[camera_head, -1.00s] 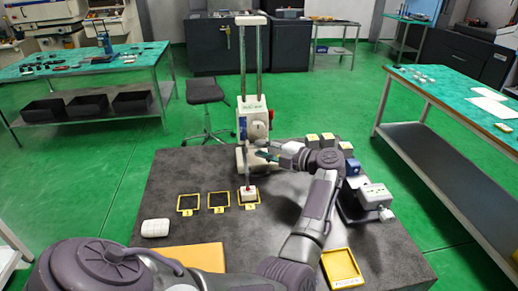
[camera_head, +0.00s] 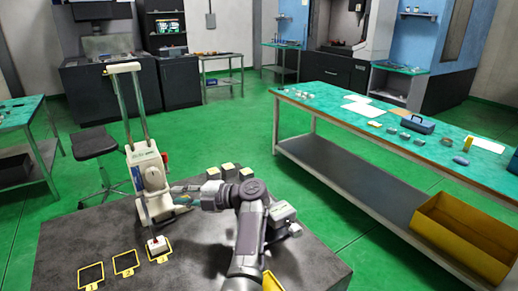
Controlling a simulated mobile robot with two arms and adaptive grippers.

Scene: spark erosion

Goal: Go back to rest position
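My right gripper is not in view.
A white block with a red part (camera_head: 157,244) sits at a yellow frame (camera_head: 160,257). Cream blocks (camera_head: 228,171) and a grey-white device (camera_head: 281,214) stand near the arm. A teal-topped bench (camera_head: 350,118) with a yellow bin (camera_head: 462,238) is at right. Green floor between is clear.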

